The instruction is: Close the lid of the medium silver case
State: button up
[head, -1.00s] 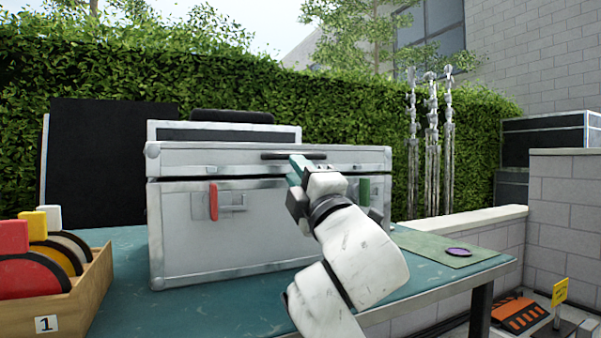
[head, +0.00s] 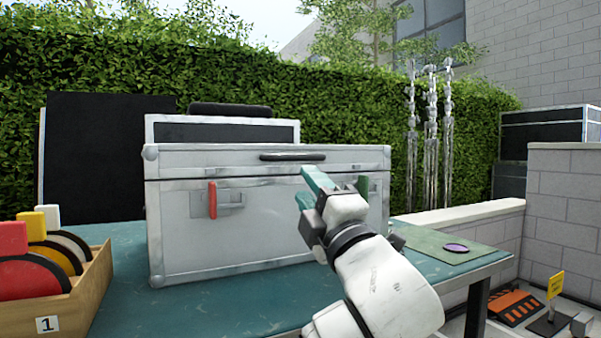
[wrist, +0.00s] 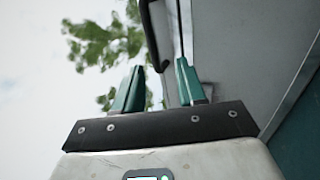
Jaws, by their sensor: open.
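The silver case (head: 250,235) stands on the teal table. Its lid (head: 215,158) lies level on the body along the front seam, with a black handle (head: 292,157) on its front edge. A red latch (head: 213,201) is on the left of the front and a green latch (head: 363,190) on the right, partly behind my gripper. My gripper (head: 312,187) is in front of the case, below and right of the handle, with teal fingers pointing up. In the wrist view my gripper (wrist: 158,85) is open, with a gap between the fingers, and the case front (wrist: 240,50) fills the right side.
A wooden crate (head: 90,300) with coloured reels is at the left front of the table (head: 190,310). A green mat (head: 425,241) with a purple disc (head: 457,248) lies at the right. Another case (head: 225,131) stands behind. A low wall (head: 465,215) runs along the right.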

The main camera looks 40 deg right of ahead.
jog(key=shift+v, duration=2.5)
jog(key=shift+f, duration=0.1)
